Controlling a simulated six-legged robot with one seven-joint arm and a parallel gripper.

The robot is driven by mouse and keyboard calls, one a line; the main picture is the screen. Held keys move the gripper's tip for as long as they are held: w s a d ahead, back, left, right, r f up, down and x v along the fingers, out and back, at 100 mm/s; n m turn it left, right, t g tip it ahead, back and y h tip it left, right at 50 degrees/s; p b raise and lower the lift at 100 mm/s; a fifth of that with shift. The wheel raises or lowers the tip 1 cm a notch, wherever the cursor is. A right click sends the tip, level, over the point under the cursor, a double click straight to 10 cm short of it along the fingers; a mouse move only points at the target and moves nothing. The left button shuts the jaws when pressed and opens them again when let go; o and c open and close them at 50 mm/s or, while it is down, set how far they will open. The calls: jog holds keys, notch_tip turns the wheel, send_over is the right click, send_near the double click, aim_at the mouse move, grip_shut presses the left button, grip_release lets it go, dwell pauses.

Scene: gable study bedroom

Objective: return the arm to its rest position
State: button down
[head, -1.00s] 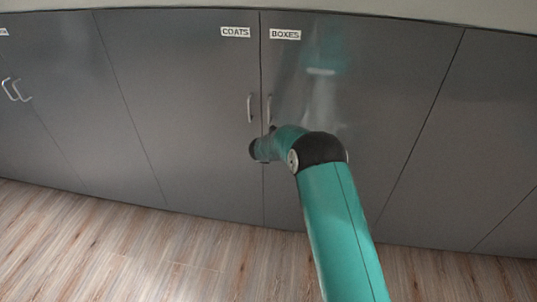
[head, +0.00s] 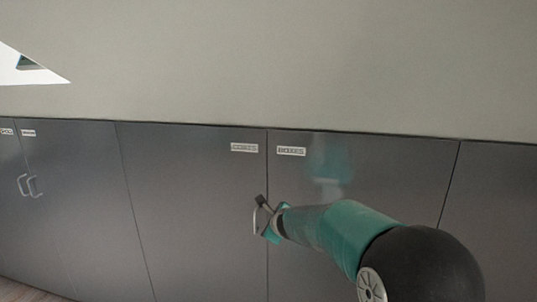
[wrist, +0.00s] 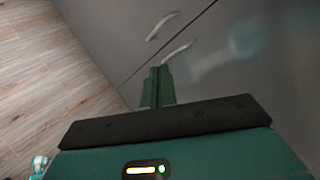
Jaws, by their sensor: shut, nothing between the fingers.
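My gripper (head: 268,222) is at the end of my teal arm, in front of the grey cupboard doors. In the head view it overlaps the handle area near the seam between the COATS door (head: 195,200) and the BOXES door (head: 390,170). In the wrist view my gripper (wrist: 158,86) has its green fingers together with nothing between them. Two door handles show there, one pale handle (wrist: 162,26) and another (wrist: 178,50) close beyond the fingertips. I cannot tell whether the fingers touch a handle. Both doors look closed.
More grey doors with paired handles (head: 30,186) stand at the left. A plain sloping wall (head: 300,60) rises above the cupboards, with a bright window (head: 30,70) at upper left.

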jog(key=s+d+r+n+g, duration=0.1)
jog(key=s+r+n, duration=0.25)
jog(key=s, duration=0.35)
jog(key=s+d+r+n+y, duration=0.1)
jog(key=s+d+r+n, duration=0.15)
jog(key=s+n, duration=0.3)
jog(key=s+d+r+n+g, duration=0.1)
jog(key=s+r+n, duration=0.25)
jog(key=s, duration=0.45)
jog(key=s+d+f+n+g+h, duration=0.1)
jog(key=s+d+n, duration=0.4)
jog(key=s, duration=0.6)
jog(key=s+d+f+n+g+h, duration=0.2)
jog(key=s+d+n, duration=0.3)
jog(key=s, duration=0.6)
jog(key=shift+s+f+h, duration=0.15)
jog(key=shift+f+h, duration=0.25)
jog(key=shift+f, duration=0.25)
